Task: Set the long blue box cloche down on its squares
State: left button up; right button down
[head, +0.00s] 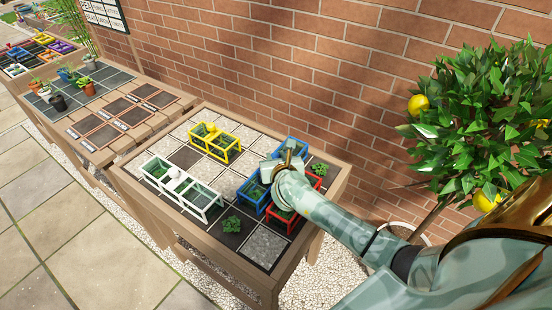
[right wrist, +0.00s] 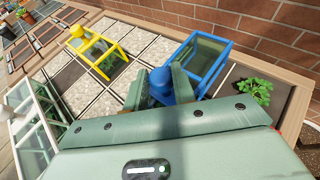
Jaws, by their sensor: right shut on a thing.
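The long blue box cloche (head: 251,190) has clear panes and a blue frame and lies on the right half of the gridded bed. It shows on both sides of my right gripper (head: 270,171). In the right wrist view the gripper (right wrist: 161,88) is shut on the blue knob on top of the cloche (right wrist: 229,66). The gripper hides the cloche's middle and part of its near half. I cannot tell whether its base touches the squares or hangs just above them. My left gripper is not in view.
A red box cloche (head: 282,216) stands close on its right, partly behind my arm. A yellow cloche (head: 222,148) and a white cloche (head: 196,198) stand to the left. Leafy plants (head: 231,224) (head: 320,169) sit on dark squares. A brick wall (head: 300,80) runs behind.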

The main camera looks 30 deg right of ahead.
jog(key=c, duration=1.1)
grip_release()
jog(key=shift+f, duration=0.1)
jog(key=shift+c, duration=0.2)
jog(key=shift+s+r, duration=0.1)
jog(key=shift+r, duration=0.15)
jog(key=p+v, duration=0.3)
jog(key=v, duration=0.8)
jog(key=shift+s+a+r, duration=0.1)
jog(key=shift+s+a, duration=0.1)
jog(key=shift+s, duration=0.1)
